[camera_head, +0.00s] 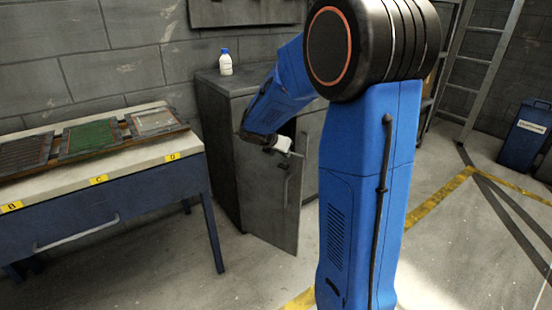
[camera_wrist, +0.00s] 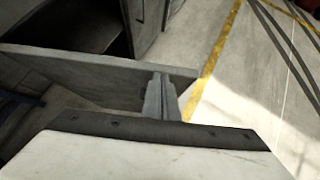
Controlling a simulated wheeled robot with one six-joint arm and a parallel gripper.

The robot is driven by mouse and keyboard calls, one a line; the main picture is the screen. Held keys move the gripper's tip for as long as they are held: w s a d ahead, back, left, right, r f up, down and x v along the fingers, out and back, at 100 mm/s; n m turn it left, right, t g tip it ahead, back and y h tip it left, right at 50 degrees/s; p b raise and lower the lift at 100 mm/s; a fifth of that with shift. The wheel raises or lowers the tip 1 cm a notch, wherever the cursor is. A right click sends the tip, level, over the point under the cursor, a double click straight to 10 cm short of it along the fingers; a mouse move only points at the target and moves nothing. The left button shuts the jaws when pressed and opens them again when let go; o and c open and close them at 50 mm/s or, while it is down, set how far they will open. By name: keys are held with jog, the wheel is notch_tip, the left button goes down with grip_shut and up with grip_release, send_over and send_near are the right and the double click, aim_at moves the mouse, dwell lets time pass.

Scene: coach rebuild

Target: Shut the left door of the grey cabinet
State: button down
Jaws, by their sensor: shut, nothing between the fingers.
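The grey cabinet (camera_head: 222,130) stands against the wall in the head view.
A white bottle with a blue cap (camera_head: 225,62) stands on the cabinet top. A blue workbench (camera_head: 110,205) with several framed panels is at the left. A blue bin (camera_head: 525,135) and a ladder (camera_head: 485,75) are at the right. The floor in front of the door is clear.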

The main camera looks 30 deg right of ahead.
jog(key=w+d+n+t+y, duration=0.1)
jog(key=w+d+n, duration=0.1)
jog(key=w+d, duration=0.35)
jog(key=w+d+n+t, duration=0.1)
jog(key=w+d, duration=0.2)
jog(key=d, duration=0.5)
jog(key=w+d, duration=0.6)
jog(key=w, duration=0.7)
jog(key=shift+w+d, duration=0.2)
jog(key=shift+w, duration=0.05)
jog(key=shift+s, duration=0.1)
